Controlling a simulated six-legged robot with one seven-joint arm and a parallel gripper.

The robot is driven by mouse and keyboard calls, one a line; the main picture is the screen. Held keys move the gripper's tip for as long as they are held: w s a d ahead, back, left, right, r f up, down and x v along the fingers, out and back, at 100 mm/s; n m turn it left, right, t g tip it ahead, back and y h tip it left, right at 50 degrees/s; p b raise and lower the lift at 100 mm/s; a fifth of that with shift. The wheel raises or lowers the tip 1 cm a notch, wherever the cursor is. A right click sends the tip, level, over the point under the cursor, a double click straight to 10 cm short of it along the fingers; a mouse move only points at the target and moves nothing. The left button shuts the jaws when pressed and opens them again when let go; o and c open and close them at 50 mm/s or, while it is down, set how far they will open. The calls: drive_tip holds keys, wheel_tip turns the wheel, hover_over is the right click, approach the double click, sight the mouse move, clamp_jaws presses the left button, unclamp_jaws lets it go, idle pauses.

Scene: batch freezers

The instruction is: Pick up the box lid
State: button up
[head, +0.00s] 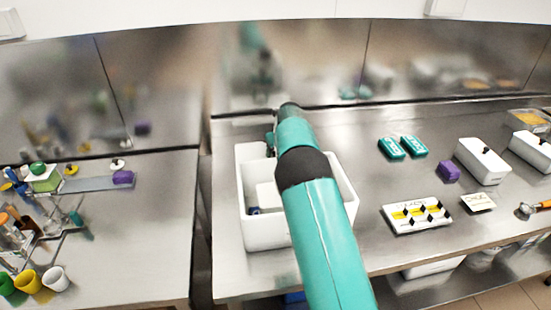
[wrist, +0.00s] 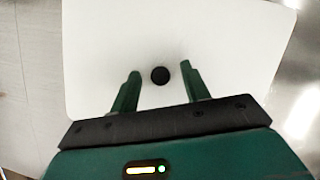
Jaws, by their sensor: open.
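The box lid (wrist: 215,40) is a white, round-cornered panel that fills most of the wrist view. Its round black knob (wrist: 160,76) stands near the middle. My gripper (wrist: 161,69) is open, with one green finger left of the knob and one right of it. The knob appears between the fingertips, and I see no contact; the height gap is hard to judge. In the head view my teal arm covers part of an open white bin (head: 268,237) and hides most of my gripper and the lid area.
White boxes with black knobs (head: 483,167) (head: 530,153) stand at the right of the steel counter. A gap separates the cluttered left counter (head: 140,240). A wall panel stands behind.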

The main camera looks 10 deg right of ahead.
clamp_jaws()
drive_tip(key=shift+r, duration=0.2)
